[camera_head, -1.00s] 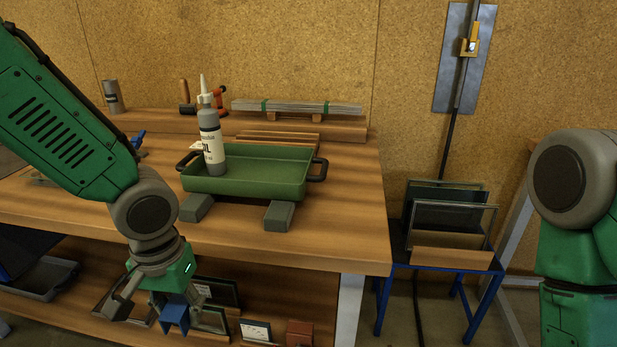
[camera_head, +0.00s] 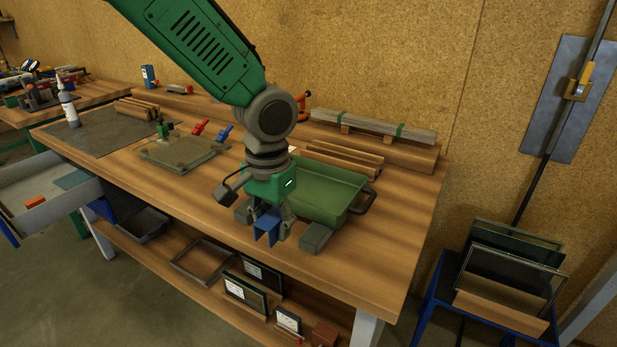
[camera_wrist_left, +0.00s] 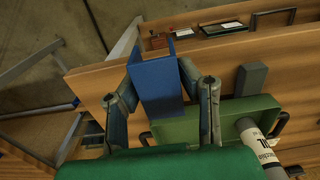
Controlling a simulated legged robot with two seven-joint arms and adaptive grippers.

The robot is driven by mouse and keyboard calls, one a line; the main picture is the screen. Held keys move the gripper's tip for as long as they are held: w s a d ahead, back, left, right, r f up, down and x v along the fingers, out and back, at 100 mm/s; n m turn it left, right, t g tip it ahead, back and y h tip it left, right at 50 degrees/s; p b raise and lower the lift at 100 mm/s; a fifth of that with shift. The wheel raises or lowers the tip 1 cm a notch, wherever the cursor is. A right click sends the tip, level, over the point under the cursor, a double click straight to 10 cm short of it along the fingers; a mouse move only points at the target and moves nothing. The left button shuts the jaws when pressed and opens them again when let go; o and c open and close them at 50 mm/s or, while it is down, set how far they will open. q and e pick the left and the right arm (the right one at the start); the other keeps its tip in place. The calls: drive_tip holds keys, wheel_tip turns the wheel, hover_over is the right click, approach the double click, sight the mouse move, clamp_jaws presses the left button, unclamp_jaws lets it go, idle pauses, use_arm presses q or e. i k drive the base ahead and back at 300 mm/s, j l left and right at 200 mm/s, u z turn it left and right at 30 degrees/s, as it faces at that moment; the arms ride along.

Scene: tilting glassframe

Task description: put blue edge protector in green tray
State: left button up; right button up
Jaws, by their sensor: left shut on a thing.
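My left gripper (camera_head: 270,228) is shut on the blue edge protector (camera_head: 267,226), an angled blue piece between its fingers. In the left wrist view the blue edge protector (camera_wrist_left: 158,84) sits between the fingertips, above the table's front edge. The green tray (camera_head: 325,190) rests on the workbench just behind and to the right of the gripper, which partly hides it. The green tray also shows below the fingers in the left wrist view (camera_wrist_left: 180,130). My right gripper is not in view.
Grey blocks (camera_head: 316,237) lie in front of the tray. Wooden strips (camera_head: 345,157) and bundled bars (camera_head: 372,124) lie behind it. A clamp fixture (camera_head: 180,150) stands left. Framed panes (camera_head: 510,255) stand on a blue stand at right.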

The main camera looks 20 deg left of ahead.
sight(329, 199)
drive_tip(key=i, duration=0.85)
